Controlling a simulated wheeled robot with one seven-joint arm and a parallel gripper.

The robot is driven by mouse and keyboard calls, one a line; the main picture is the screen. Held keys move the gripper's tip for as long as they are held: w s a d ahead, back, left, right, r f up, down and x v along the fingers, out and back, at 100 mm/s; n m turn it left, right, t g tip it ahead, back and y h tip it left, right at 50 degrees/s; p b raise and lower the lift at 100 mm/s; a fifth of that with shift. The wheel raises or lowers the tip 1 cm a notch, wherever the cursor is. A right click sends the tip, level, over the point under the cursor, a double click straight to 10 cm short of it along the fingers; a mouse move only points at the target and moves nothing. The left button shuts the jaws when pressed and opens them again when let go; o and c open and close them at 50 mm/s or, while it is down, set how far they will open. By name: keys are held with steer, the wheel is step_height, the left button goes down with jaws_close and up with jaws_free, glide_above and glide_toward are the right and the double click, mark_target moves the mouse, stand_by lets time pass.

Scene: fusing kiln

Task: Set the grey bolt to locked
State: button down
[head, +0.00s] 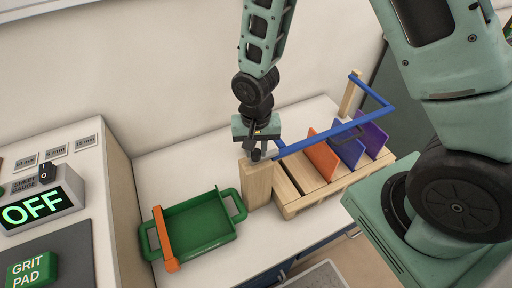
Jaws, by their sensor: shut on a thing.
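My gripper (257,152) points down at the top of the near wooden post (257,183), at the left end of the wooden rack. It is shut on a small grey piece there, which appears to be the grey bolt; the fingers mostly hide it, and I cannot tell its position. A blue bar (330,137) runs from beside this post along the rack's front, then bends back to the far wooden post (350,93). The bar's left end is close to the gripper.
The wooden rack (296,205) holds upright orange (322,155), blue (348,148) and purple (373,138) panels. A green tray (196,224) with an orange bar (164,238) lies left of the post. A panel reading OFF (36,210) is at far left.

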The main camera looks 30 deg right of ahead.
mark_target(256, 151)
steer(key=c, duration=1.2)
jaws_free()
steer(key=shift+o, duration=0.2)
step_height(256, 151, up, 17)
steer(key=shift+r, duration=0.2)
